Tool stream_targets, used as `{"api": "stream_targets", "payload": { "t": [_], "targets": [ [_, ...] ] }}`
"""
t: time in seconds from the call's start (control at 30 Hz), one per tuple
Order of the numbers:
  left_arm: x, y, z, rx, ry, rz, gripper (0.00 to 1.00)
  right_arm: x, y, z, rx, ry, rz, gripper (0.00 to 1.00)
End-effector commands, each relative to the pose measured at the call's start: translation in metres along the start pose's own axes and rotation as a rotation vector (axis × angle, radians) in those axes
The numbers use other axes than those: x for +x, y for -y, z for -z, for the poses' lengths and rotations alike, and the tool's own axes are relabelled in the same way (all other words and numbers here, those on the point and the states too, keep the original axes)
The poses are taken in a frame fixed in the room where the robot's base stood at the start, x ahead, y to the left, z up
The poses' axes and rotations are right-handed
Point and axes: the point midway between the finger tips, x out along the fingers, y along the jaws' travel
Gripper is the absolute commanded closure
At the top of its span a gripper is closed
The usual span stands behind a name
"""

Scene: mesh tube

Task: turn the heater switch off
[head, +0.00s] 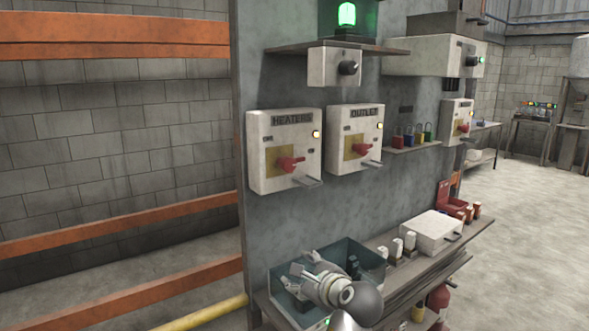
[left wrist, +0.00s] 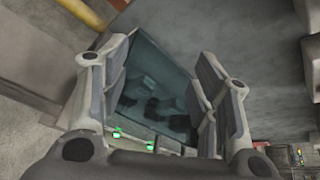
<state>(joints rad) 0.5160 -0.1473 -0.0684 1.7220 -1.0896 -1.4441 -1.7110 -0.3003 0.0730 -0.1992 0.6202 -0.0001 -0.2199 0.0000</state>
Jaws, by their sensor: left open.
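The heater switch box (head: 263,150), labelled HEATERS, is a white box on the grey panel in the head view. Its red rotary handle (head: 290,163) points to the right over a yellow plate, and a small yellow lamp (head: 316,134) is lit at its upper right. My left gripper (head: 290,278) is well below the box, over a teal bin. In the left wrist view the left gripper (left wrist: 165,90) is open, with its two fingers apart and nothing held between them. The heater switch cannot be made out in the wrist view. My right gripper is not in view.
A similar OUTLET box (head: 345,140) with a red handle sits just right of the heater box. The teal bin (head: 372,262) stands on the lower shelf beside a white case (head: 430,231). A small shelf (head: 412,146) holds several padlocks. The air before the heater box is clear.

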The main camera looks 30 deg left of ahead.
Motion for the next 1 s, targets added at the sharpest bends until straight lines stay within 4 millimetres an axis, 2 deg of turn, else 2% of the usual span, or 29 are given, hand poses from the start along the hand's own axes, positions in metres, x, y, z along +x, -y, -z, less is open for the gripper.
{"api": "stream_targets", "payload": {
  "t": [0.03, 0.2, 0.3, 0.4, 0.53, 0.63, 0.77, 1.0],
  "targets": [
    [-0.007, 0.029, -0.018, 0.076, 0.052, 0.017, 0.44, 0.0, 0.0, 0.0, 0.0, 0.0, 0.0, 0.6],
    [-0.034, 0.102, -0.075, 0.357, 0.23, 0.018, 0.44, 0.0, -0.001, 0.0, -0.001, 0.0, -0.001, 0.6],
    [-0.052, 0.132, -0.103, 0.484, 0.314, 0.0, 0.44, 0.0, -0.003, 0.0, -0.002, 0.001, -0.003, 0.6],
    [-0.065, 0.152, -0.123, 0.572, 0.371, -0.02, 0.44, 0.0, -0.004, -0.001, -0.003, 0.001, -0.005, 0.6],
    [-0.073, 0.162, -0.135, 0.625, 0.405, -0.036, 0.44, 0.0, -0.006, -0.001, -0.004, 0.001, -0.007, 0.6],
    [-0.068, 0.164, -0.14, 0.634, 0.41, -0.04, 0.44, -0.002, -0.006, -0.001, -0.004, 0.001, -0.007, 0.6],
    [-0.05, 0.166, -0.148, 0.634, 0.411, -0.041, 0.44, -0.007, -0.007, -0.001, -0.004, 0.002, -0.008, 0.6],
    [-0.007, 0.17, -0.166, 0.633, 0.409, -0.039, 0.44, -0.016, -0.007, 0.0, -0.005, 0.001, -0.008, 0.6]
  ]
}}
